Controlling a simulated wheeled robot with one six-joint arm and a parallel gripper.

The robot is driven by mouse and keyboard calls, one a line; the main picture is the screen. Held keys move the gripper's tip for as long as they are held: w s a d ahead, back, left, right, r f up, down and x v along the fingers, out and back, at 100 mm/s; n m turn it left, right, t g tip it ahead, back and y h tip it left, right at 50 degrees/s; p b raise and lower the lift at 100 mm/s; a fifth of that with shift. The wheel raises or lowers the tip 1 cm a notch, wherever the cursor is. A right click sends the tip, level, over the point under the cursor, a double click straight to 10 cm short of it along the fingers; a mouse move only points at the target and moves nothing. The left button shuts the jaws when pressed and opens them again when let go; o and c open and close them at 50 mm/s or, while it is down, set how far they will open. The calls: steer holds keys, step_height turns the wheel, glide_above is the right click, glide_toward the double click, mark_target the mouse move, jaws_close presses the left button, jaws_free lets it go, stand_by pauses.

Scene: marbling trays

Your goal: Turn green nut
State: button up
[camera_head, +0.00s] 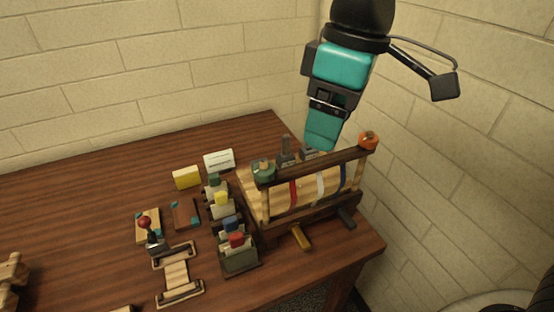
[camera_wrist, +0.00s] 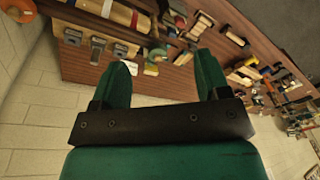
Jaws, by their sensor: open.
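The green nut (camera_head: 264,171) sits on the left end of the dark top bar of a wooden press (camera_head: 320,167). An orange nut (camera_head: 368,140) sits on the bar's right end. My gripper (camera_head: 320,140) is up and to the right of the green nut, beside or behind the bar, apart from the nut. In the wrist view my gripper (camera_wrist: 160,62) is open with nothing held. The green nut (camera_wrist: 152,69) shows beyond and between the two green fingers there. The fingertips are partly hidden in the head view.
A rack with coloured bottles (camera_head: 238,256) stands left of the press. A red-knobbed lever (camera_head: 146,224) and a yellow block (camera_head: 187,177) are further left. Brick walls close in behind and right.

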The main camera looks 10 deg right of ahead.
mark_target(264, 163)
steer(key=w+a+r+n+h, duration=0.2)
steer(key=w+a+r+n, duration=0.2)
steer(key=w+a, duration=0.3)
steer(key=f, duration=0.5)
steer(key=f+p, duration=0.1)
steer(key=f, duration=0.5)
steer(key=a+f+p, duration=0.1)
steer(key=f, duration=0.5)
steer(key=shift+s+a, duration=0.1)
steer(key=shift+s, duration=0.2)
steer(key=shift+r, duration=0.1)
steer(key=c, duration=0.9)
steer(key=shift+m, duration=0.5)
steer(key=m+p, duration=0.1)
steer(key=m, duration=0.4)
steer(key=shift+m, duration=0.4)
